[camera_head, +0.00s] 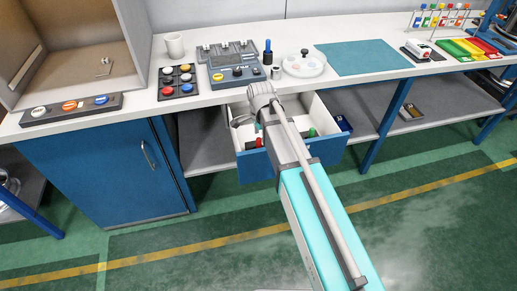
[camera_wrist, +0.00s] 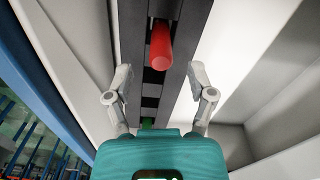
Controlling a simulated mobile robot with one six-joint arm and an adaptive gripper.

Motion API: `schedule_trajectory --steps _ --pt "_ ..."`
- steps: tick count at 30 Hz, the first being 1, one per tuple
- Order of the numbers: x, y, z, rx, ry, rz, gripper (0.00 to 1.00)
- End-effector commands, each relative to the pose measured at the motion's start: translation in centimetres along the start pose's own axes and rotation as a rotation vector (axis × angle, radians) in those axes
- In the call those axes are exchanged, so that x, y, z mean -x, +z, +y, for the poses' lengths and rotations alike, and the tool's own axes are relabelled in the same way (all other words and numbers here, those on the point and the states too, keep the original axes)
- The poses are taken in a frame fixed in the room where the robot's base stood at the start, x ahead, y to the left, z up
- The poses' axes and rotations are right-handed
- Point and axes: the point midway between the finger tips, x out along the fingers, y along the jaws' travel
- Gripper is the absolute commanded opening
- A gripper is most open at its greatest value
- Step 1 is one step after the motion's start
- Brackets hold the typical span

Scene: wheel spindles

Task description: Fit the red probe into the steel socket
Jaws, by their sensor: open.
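The red probe (camera_wrist: 161,46) sits in a dark slotted rack (camera_wrist: 150,102) inside the open drawer. In the head view a small red piece (camera_head: 258,142) shows in the drawer, partly covered by my arm. My gripper (camera_wrist: 160,84) is open and empty, its two fingers on either side of the rack and nearer the camera's lower edge than the probe. In the head view my gripper is largely hidden behind my own wrist. A small grey metallic cylinder (camera_head: 276,73) on the bench may be the steel socket; its opening is too small to make out.
The open drawer (camera_head: 335,143) surrounds my gripper with walls close by. A green piece (camera_wrist: 147,124) is also in the rack. On the bench, a blue-and-black upright piece (camera_head: 267,52), a round white tray (camera_head: 304,66) and a control box (camera_head: 236,74) stand around the metallic cylinder.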

Motion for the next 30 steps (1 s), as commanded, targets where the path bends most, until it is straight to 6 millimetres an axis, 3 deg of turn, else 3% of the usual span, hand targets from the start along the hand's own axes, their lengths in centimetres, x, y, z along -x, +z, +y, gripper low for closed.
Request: schedule_trajectory --steps 18,30 --pt "-4.6 0.4 -0.1 0.000 0.000 0.000 0.71" --pt "-4.9 0.4 -0.1 0.001 0.000 0.000 0.71"
